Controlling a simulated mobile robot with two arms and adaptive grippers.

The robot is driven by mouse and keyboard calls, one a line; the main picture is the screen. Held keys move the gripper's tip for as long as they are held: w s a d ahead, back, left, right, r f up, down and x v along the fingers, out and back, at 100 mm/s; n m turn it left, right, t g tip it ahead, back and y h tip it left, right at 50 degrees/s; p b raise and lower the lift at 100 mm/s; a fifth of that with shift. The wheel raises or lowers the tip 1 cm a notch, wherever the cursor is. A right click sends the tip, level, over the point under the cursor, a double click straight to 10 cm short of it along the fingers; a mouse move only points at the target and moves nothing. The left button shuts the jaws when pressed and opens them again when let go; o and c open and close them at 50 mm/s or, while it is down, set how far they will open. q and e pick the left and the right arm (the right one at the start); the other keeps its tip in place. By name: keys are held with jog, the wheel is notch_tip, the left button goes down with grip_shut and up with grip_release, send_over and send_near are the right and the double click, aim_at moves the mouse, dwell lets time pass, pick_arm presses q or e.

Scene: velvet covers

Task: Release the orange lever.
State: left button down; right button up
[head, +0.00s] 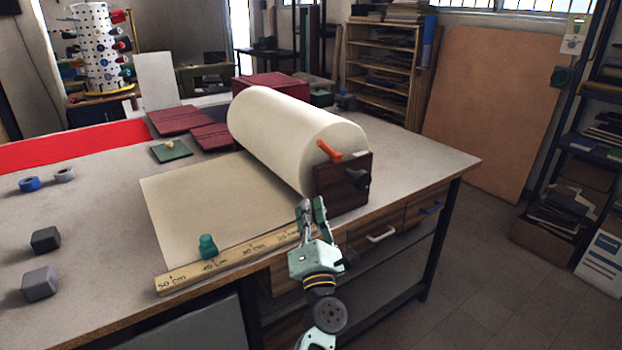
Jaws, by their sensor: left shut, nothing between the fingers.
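The orange lever (328,151) sits at the near right end of a big cream roll (290,125), just above a dark wooden end block (343,185). It slants, with one end up to the left. A dark knob (357,180) sticks out of the block below it to the right. My left gripper (311,203) is at the table's front edge, below and a little left of the lever and in front of the block. It points up and away, is shut and empty, and shows apart from the lever. My right gripper is not in view.
A cream sheet (200,205) runs left from the roll. Grey blocks (40,283) stand at left, dark red covers (180,120) behind. The tabletop right of the roll is clear.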

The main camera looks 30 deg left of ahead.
aim_at(328, 150)
pick_arm(q)
jog(key=x, duration=0.3)
jog(key=d+p+x, duration=0.1)
jog(key=x, duration=0.3)
jog(key=r+p+x, duration=0.1)
jog(key=x, duration=0.3)
jog(key=shift+w+r, duration=0.2)
jog(key=shift+w, duration=0.25)
jog(key=shift+w+d+r, duration=0.15)
jog(key=shift+w+r, duration=0.3)
jog(key=shift+w, duration=0.1)
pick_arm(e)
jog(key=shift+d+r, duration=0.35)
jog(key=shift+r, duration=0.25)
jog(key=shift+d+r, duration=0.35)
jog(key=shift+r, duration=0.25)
pick_arm(q)
jog(key=shift+r, duration=0.1)
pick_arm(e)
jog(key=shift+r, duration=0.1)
